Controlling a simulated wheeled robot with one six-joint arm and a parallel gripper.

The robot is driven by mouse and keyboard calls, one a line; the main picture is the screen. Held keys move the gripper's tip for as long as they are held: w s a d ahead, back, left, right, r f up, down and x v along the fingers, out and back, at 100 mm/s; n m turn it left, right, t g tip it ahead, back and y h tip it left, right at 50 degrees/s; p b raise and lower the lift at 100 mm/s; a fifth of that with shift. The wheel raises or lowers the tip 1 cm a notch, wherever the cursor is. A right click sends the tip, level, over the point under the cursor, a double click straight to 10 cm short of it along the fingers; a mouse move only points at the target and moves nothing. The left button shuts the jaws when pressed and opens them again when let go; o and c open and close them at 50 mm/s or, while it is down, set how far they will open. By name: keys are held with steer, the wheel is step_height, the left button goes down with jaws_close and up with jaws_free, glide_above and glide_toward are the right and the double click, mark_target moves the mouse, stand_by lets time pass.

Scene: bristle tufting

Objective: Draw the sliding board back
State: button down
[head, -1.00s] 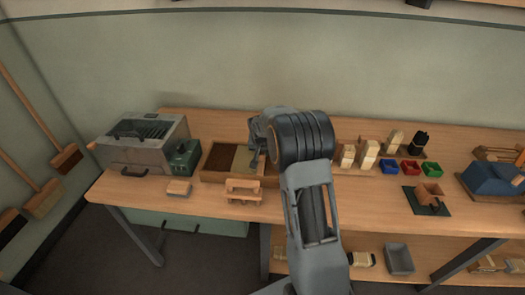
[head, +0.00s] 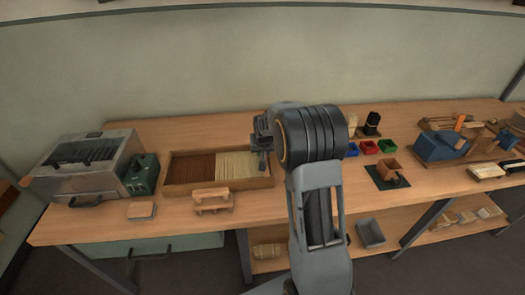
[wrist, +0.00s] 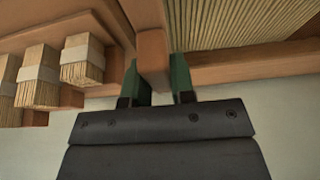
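The bristle tray (head: 218,190) is a wooden tray with dark fibres (head: 194,167) on the left and pale fibres (head: 240,164) on the right. My gripper (head: 262,150) is at its right end in the head view. In the wrist view the green fingers of my gripper (wrist: 160,80) stand on both sides of a wooden board (wrist: 152,45), with no clear gap beside it. The board runs along the edge of the pale fibres. I cannot tell from its looks whether it is the sliding board or a tray wall. My arm hides this spot in the head view.
Banded bristle bundles (wrist: 82,58) stand close beside my gripper in the wrist view. A grey machine (head: 88,165) and green box (head: 142,175) are left of the tray. A small wooden stand (head: 212,202) is in front. Small coloured bins (head: 368,147) lie to the right.

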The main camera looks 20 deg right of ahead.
steer(key=c, duration=1.1)
jaws_free()
steer(key=shift+d, duration=0.35)
steer(key=shift+c, duration=0.2)
steer(key=shift+o, duration=0.9)
steer(key=shift+a, duration=0.1)
steer(key=v, duration=1.4)
steer(key=shift+s+f, duration=0.1)
steer(key=shift+f, duration=0.05)
steer(key=s+a+n+p, duration=0.1)
steer(key=s+a, duration=0.2)
steer(key=s, duration=0.4)
steer(key=s+a+n+p, duration=0.1)
steer(key=s+a, duration=0.3)
steer(key=s, duration=0.3)
steer(key=s+a+r+n+y+p, duration=0.1)
steer(key=s+a, duration=0.2)
steer(key=s, duration=0.5)
steer(key=shift+a+g, duration=0.2)
steer(key=shift+g, duration=0.1)
